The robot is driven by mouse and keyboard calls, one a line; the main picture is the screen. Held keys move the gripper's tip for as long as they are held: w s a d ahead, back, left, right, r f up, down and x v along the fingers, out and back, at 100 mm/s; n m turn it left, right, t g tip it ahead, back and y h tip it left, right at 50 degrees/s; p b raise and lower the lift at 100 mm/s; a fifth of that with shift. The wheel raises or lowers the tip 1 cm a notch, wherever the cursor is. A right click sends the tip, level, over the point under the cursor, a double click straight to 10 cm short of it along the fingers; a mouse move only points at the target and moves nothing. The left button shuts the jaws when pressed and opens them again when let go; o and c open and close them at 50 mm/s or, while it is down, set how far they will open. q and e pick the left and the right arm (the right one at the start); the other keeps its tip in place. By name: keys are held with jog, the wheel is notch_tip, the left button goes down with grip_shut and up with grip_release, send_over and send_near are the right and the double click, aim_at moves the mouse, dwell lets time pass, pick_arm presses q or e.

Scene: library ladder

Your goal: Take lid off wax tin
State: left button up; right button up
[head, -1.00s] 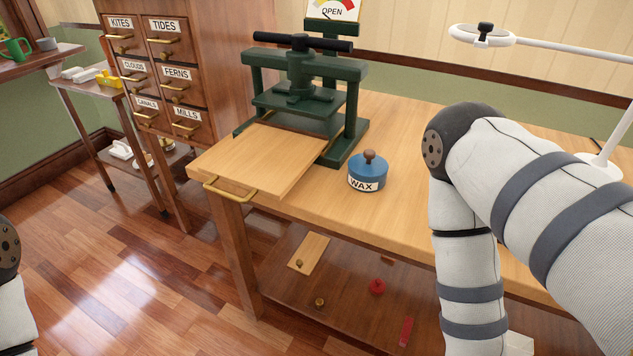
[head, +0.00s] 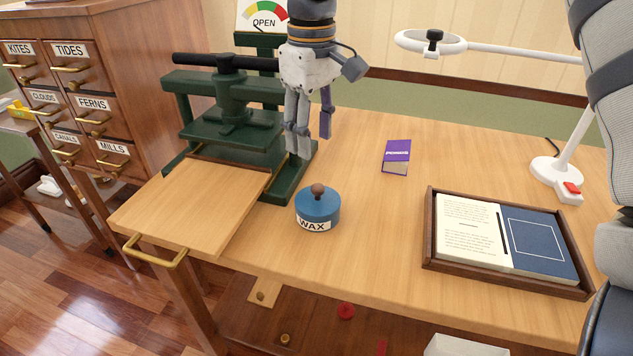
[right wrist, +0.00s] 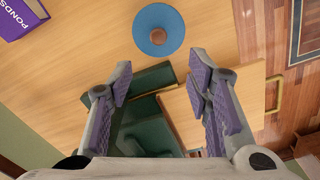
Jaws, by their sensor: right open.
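The blue wax tin (head: 318,213) stands upright on the wooden table, with its lid on and a brown knob (head: 318,190) on top. A label on its front reads WAX. In the right wrist view the tin (right wrist: 158,30) shows from above, beyond the fingertips. My right gripper (head: 309,145) points down above the table, behind and a little left of the tin, near the green press. In the right wrist view my right gripper (right wrist: 160,75) is open, with nothing between its purple pads. My left gripper is not in view.
The green press (head: 235,120) with its board (head: 205,200) stands left of the tin. A purple book (head: 397,157) lies behind right. A wooden tray (head: 425,245) with an open book and a lamp (head: 556,170) are at right. The table right of the tin is clear.

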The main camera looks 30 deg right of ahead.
aim_at(318, 187)
jog(key=f, duration=0.7)
jog(key=s+f, duration=0.1)
jog(key=f, duration=0.3)
jog(key=shift+d+f, duration=0.2)
jog(key=shift+d, duration=0.05)
grip_shut()
